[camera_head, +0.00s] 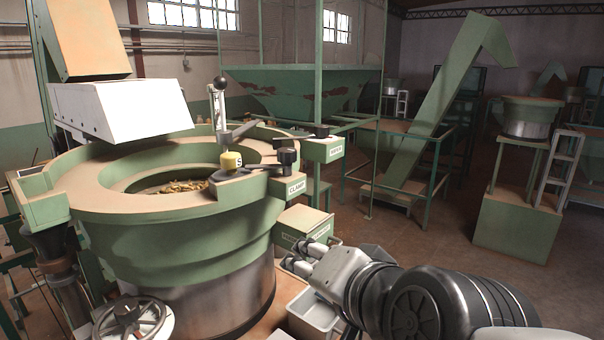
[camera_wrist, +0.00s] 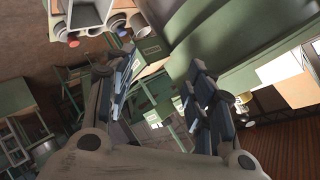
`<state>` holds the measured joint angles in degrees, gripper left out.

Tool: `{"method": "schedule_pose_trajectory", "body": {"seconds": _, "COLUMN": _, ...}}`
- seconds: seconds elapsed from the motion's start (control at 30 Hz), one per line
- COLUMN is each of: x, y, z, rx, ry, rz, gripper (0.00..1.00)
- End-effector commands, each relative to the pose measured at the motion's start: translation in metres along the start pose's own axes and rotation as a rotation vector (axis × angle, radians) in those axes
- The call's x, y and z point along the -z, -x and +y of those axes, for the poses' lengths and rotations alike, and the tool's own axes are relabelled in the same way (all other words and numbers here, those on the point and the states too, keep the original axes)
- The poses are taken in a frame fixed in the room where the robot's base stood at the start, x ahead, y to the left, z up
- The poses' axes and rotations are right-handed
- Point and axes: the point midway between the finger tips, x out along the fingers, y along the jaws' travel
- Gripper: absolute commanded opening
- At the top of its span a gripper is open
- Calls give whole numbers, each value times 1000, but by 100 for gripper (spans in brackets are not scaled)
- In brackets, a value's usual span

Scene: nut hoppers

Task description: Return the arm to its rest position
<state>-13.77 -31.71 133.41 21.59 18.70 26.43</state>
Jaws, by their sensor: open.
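My gripper (camera_head: 306,256) is at the lower middle of the head view, at the end of my arm, which reaches in from the lower right. It is just right of the large green bowl hopper (camera_head: 170,235) and beside a small green box (camera_head: 302,224) with a label. In the wrist view my gripper (camera_wrist: 164,100) shows two dark fingers spread apart with nothing between them. Both jaws are empty. The fingertips are partly hidden in the head view by my own wrist.
A white bin (camera_head: 314,318) stands below my gripper. A handwheel (camera_head: 131,322) is at the bowl's front left. A lever with a black knob (camera_head: 221,84) rises above the bowl rim. Open floor (camera_head: 420,245) lies to the right, before a green pedestal (camera_head: 517,222).

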Motion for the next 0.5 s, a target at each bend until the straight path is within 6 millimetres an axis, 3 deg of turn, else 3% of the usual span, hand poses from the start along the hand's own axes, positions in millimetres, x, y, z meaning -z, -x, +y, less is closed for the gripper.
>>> {"method": "schedule_pose_trajectory", "body": {"seconds": 0.03, "x": -11, "y": 12, "z": 35, "rx": -88, "ry": 112, "rz": -43, "gripper": 49}}
{"method": "schedule_pose_trajectory", "body": {"seconds": 0.1, "x": -29, "y": 28, "z": 79, "rx": -203, "ry": 263, "rz": -123, "gripper": 49}}
{"method": "schedule_pose_trajectory", "body": {"seconds": 0.3, "x": -74, "y": 91, "z": 190, "rx": -491, "ry": 573, "rz": -389, "gripper": 49}}
{"method": "schedule_pose_trajectory", "body": {"seconds": 0.5, "x": -122, "y": 58, "z": 245, "rx": -501, "ry": 584, "rz": -424, "gripper": 49}}
